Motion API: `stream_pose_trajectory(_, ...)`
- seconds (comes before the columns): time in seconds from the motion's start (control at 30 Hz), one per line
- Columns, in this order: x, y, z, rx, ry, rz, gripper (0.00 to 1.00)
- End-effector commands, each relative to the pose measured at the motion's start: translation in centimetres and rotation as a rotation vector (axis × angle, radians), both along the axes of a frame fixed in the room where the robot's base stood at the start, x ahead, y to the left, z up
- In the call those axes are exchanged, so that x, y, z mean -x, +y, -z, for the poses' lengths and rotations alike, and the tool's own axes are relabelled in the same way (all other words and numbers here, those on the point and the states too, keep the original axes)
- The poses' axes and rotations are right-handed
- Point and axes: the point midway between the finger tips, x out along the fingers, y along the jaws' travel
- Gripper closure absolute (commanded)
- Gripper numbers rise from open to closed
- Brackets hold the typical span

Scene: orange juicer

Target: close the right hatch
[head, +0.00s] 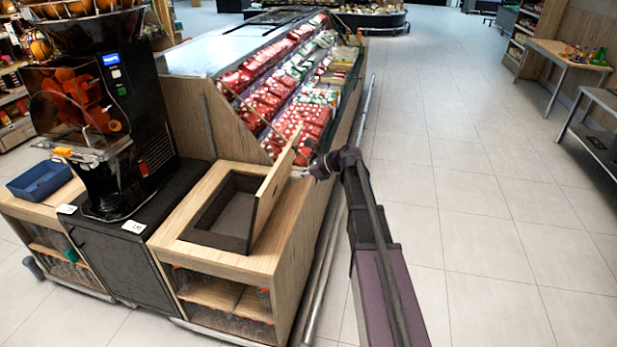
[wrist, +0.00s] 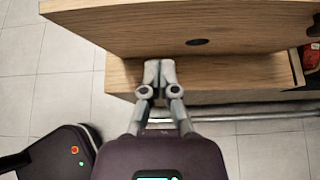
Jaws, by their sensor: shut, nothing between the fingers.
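The right hatch (head: 273,187) is a wooden lid standing up, tilted, along the right edge of a square opening (head: 222,214) in the wooden counter. The dark inside of the opening shows in the head view. My gripper (head: 318,168) is at the right of the hatch, on its outer side. In the wrist view my gripper (wrist: 159,72) is shut and empty, its fingertips over the counter's edge strip, just below the hatch panel (wrist: 190,30). A dark oval hole (wrist: 197,42) shows in the panel. I cannot tell whether the fingertips touch the panel.
A black orange juicer (head: 105,110) stands left of the opening, with a blue bin (head: 39,181) beside it. A sloped display of red and green packages (head: 290,90) is behind the hatch. A metal rail (head: 325,255) runs low along the counter's right side. The floor to the right is open.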

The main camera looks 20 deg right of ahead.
Motion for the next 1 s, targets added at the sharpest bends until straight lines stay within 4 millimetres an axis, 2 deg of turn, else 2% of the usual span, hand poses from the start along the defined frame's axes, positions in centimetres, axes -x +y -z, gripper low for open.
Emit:
stream_pose_trajectory(0.03,-0.4,0.6,0.7,0.000,0.000,-0.002,1.00)
stream_pose_trajectory(0.2,-1.3,2.2,1.6,0.000,0.000,-0.001,1.00)
stream_pose_trajectory(0.27,-1.7,2.9,0.9,0.000,0.000,-0.002,1.00)
stream_pose_trajectory(0.5,-2.7,4.7,0.4,0.000,0.000,-0.001,1.00)
stream_pose_trajectory(1.0,-3.0,5.3,0.3,0.000,0.000,0.000,1.00)
